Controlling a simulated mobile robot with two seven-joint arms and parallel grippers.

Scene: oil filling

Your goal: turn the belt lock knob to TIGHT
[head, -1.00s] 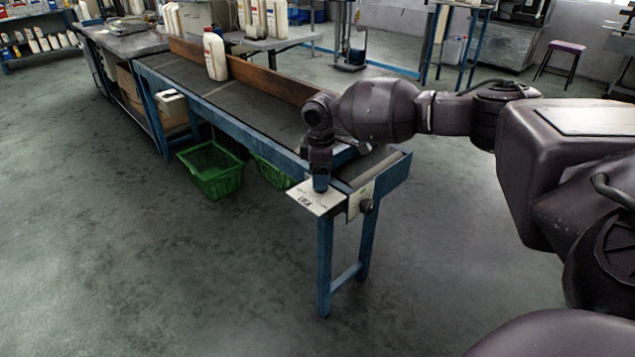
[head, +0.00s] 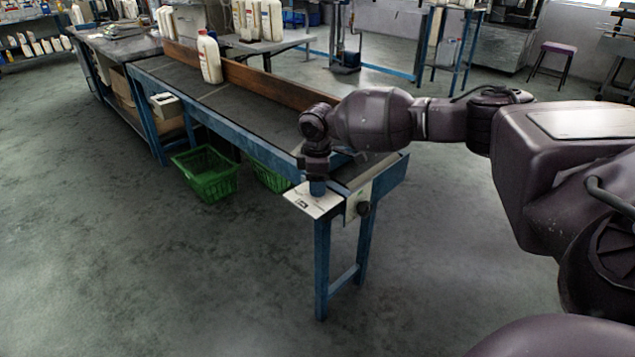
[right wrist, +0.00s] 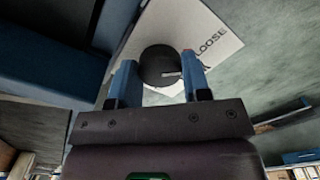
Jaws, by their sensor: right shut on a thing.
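The belt lock knob (right wrist: 158,66) is round and black, with a small white mark on its face. It sits on a white label plate (right wrist: 205,22), where the word LOOSE is readable; other lettering is partly hidden. The plate also shows in the head view (head: 322,206), at the near corner of the conveyor. My right gripper (right wrist: 160,72) has its blue fingers on either side of the knob, shut on it. In the head view, my right gripper (head: 318,188) points down at the plate and hides the knob. My left gripper is not in view.
The conveyor (head: 250,112) carries a white bottle (head: 209,58) beside a wooden rail (head: 270,86). Another dark knob (head: 364,208) is on the conveyor's end face. A green basket (head: 205,175) stands on the floor under the conveyor. Floor in front is clear.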

